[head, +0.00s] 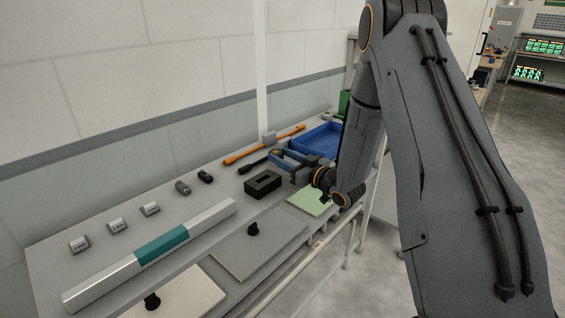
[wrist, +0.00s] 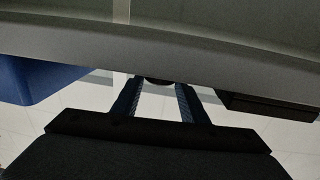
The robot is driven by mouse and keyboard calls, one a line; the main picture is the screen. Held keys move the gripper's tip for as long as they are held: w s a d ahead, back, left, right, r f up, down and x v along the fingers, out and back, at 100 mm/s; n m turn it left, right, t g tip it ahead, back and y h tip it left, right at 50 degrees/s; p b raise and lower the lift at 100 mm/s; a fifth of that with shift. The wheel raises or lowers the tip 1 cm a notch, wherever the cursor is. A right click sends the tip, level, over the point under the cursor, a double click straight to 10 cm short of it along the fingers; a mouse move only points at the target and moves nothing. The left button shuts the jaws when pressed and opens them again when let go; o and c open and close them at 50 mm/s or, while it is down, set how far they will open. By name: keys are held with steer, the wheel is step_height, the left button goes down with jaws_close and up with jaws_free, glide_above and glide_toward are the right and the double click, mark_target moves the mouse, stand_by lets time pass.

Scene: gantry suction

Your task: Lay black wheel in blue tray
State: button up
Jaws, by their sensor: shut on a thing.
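The blue tray (head: 318,138) lies at the far end of the bench in the head view. A blue shape at the left of the wrist view (wrist: 35,82) looks like its side. My gripper (head: 298,174) is over the bench, nearer than the tray and beside a black open box. In the wrist view my gripper (wrist: 158,92) has its two fingers shut on a small dark rounded thing, apparently the black wheel (wrist: 158,81). Only a sliver of it shows between the fingertips. I cannot make the wheel out in the head view.
The black box (head: 263,184) and a green mat (head: 311,203) are close to my gripper. A long grey-and-teal bar (head: 160,244) lies at the near end.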

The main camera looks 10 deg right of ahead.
steer(key=shift+f, duration=1.2)
steer(key=shift+f, duration=0.2)
